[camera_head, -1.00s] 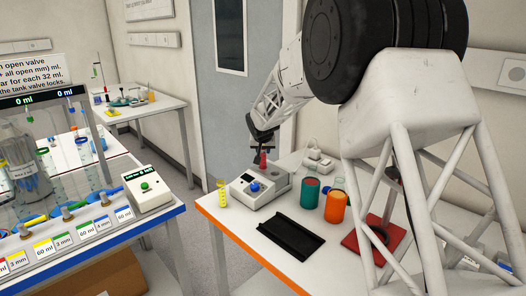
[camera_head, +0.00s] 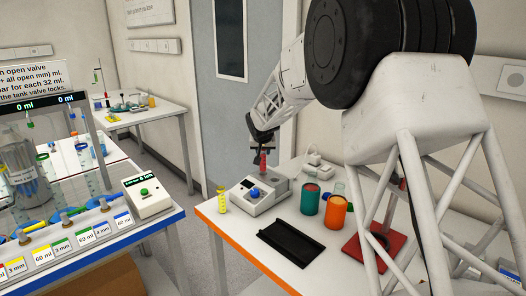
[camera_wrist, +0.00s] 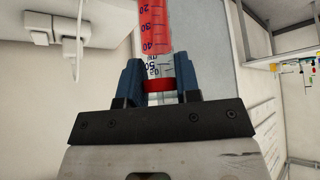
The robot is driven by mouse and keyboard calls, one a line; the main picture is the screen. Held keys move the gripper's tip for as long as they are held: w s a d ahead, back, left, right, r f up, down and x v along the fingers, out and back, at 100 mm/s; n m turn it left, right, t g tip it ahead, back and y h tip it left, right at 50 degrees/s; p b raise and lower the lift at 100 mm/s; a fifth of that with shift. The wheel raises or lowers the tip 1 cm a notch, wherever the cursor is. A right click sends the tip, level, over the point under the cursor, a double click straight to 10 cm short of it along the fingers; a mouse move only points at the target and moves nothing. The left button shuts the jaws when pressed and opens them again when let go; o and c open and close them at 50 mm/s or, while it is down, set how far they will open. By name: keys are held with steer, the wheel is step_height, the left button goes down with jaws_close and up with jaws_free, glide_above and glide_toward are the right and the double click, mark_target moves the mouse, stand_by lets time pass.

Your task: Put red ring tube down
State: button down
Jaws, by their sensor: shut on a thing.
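My gripper (camera_head: 263,150) is shut on the red ring tube (camera_head: 263,161), above the white device with a blue knob on the orange-edged table. In the wrist view, the tube (camera_wrist: 155,30) is clear with red contents, dark graduation marks and a red ring (camera_wrist: 160,85) between the blue fingers of my gripper (camera_wrist: 160,80). In the head view the tube looks upright. Its lower end is over or at the back of the white device (camera_head: 259,195); I cannot tell whether it touches.
A black tray (camera_head: 292,242) lies in front of the device. A teal cup (camera_head: 309,201) and an orange cup (camera_head: 336,213) stand to the right. A yellow spiral item (camera_head: 221,200) stands left of the device. A red base (camera_head: 365,252) is at the right.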

steer(key=shift+s, duration=0.1)
stand_by(0.3)
steer(key=s+d+f, duration=0.1)
steer(key=s+d, duration=0.3)
steer(key=s, duration=1.1)
steer(key=s+d+f, duration=0.1)
steer(key=s+d, duration=0.2)
steer(key=s, duration=1.2)
steer(key=s+d+f, duration=0.2)
steer(key=s+d, duration=0.2)
steer(key=s, duration=1.1)
steer(key=shift+s+d, duration=0.15)
steer(key=shift+d, duration=0.15)
steer(key=w+a+f, duration=0.1)
steer(key=w+a, duration=0.1)
steer(key=w, duration=1.3)
steer(key=shift+a+f, duration=0.15)
steer(key=shift+f, duration=0.05)
steer(key=shift+w, duration=0.15)
steer(key=shift+w+a+f, duration=0.1)
steer(key=shift+w+f, duration=0.05)
steer(key=shift+f, duration=0.75)
steer(key=shift+w+f, duration=0.1)
steer(key=shift+f, duration=0.8)
